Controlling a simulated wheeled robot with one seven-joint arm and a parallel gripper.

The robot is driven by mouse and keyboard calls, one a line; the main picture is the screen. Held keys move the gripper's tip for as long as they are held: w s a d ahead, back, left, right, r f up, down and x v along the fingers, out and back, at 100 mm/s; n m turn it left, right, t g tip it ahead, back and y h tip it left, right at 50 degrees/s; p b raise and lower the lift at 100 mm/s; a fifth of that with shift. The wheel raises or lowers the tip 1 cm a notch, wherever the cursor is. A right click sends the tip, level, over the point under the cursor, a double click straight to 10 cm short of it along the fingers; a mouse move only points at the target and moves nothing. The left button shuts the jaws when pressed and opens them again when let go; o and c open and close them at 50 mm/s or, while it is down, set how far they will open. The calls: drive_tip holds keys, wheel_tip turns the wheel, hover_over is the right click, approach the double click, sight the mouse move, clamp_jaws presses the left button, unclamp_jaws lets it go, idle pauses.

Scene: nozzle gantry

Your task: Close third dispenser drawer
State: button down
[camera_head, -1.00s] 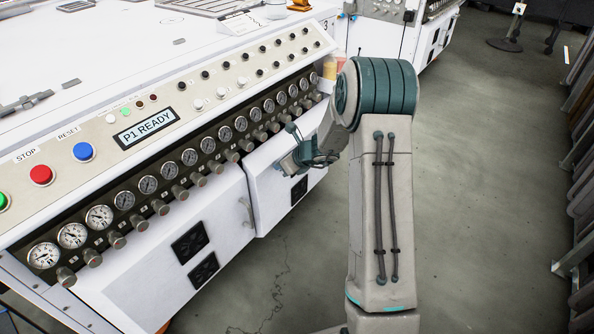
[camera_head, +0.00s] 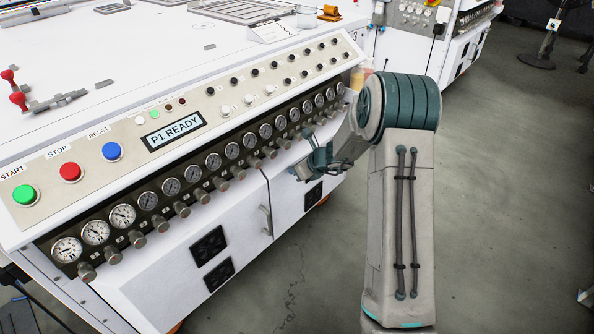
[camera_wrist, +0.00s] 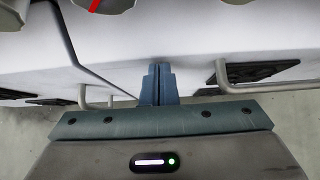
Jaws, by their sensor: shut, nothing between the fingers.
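White front panels sit below the gauge row of the machine. The left panel (camera_head: 165,283) and the right panel (camera_head: 288,208) meet at a dark vertical seam. A metal handle (camera_head: 266,221) stands by that seam. I cannot tell which panel is the third dispenser drawer, or how far any is out. My gripper (camera_head: 312,160) is in front of the right panel, under the gauges. In the wrist view, my gripper's blue fingers (camera_wrist: 158,84) are together and empty, pointing at the white panel (camera_wrist: 200,62). Whether they touch it is unclear. Bar handles show left (camera_wrist: 97,100) and right (camera_wrist: 222,100).
Gauges and knobs (camera_head: 212,163) jut out just above the panels. Black vents (camera_head: 208,245) lie on the left panel. A second white machine (camera_head: 460,45) stands behind. The grey floor (camera_head: 500,200) to the right of my arm is clear.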

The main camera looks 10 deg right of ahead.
drive_tip(key=s+d+f+p+v, duration=0.1)
drive_tip(key=f+p+v, duration=0.15)
drive_tip(key=v, duration=1.05)
drive_tip(key=s+a+r+n+g+p, duration=0.1)
drive_tip(key=s+a+r+n+p, duration=0.2)
drive_tip(key=s+r+n+p, duration=0.45)
drive_tip(key=s+a+r+n+g+p, duration=0.2)
drive_tip(key=s+a+r+n+p, duration=0.15)
drive_tip(key=r, duration=0.75)
drive_tip(key=s+a+r+n+g+p, duration=0.1)
drive_tip(key=s+a+r+n+p, duration=0.1)
drive_tip(key=s+r+n+p, duration=0.5)
drive_tip(key=s+d+r+n+h+p, duration=0.2)
drive_tip(key=s+r+n+p, duration=0.3)
drive_tip(key=r, duration=0.5)
drive_tip(key=s+d+r+n+h+p, duration=0.2)
drive_tip(key=s+r+n+h+p, duration=0.1)
drive_tip(key=s+r+n+p, duration=0.2)
wheel_tip(320, 180, up, 5)
drive_tip(key=s+p, duration=0.2)
drive_tip(key=p, duration=0.1)
drive_tip(key=shift+s+g+h+p, duration=0.25)
drive_tip(key=shift+g+h+p, duration=0.05)
drive_tip(key=shift+h+p, duration=0.1)
drive_tip(key=shift+a+f, duration=0.1)
